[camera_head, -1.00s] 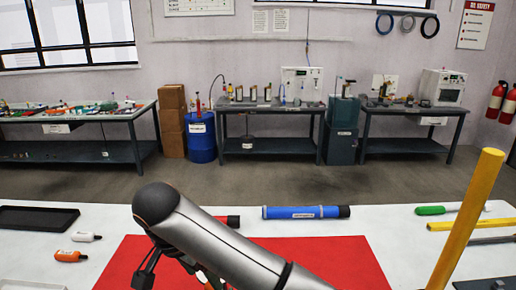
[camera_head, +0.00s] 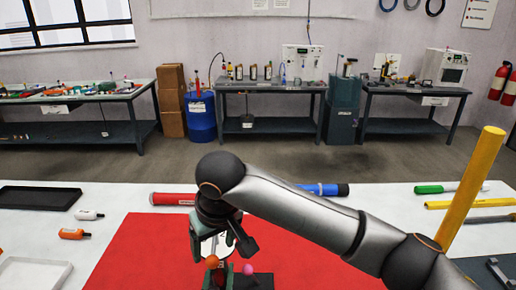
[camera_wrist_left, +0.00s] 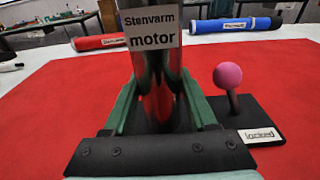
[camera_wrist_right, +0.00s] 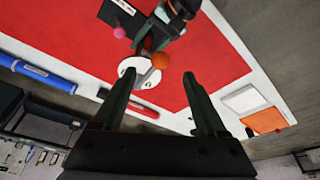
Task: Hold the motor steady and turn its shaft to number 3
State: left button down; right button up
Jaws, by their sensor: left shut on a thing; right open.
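The motor (camera_wrist_left: 155,75) is a shiny metal cylinder labelled "Stenvarm motor". It stands upright between the green fingers of my left gripper (camera_wrist_left: 160,115), which is shut on it. A white dial disc (camera_wrist_right: 148,76) and an orange ball (camera_wrist_right: 160,61) show at the motor's top. The dial's marks are too small to read. A pink ball knob (camera_wrist_left: 228,76) stands on a black base (camera_wrist_left: 255,115) labelled "locked", beside the motor. My right gripper (camera_wrist_right: 161,74) is open and empty, facing the disc and orange ball, which show between its fingertips. Contact cannot be seen.
A red mat (camera_head: 140,255) lies under the motor. A red tube (camera_head: 172,199) and a blue tube (camera_head: 325,189) lie behind it. A black tray (camera_head: 38,198), small bottles (camera_head: 72,234) and a white tray (camera_head: 35,273) are at left. A yellow post (camera_head: 472,190) rises at right.

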aim_at(213, 259)
jog(key=x, duration=0.8)
jog(key=shift+w+f, duration=0.1)
jog(key=shift+f, duration=0.15)
grip_shut()
dwell(0.4)
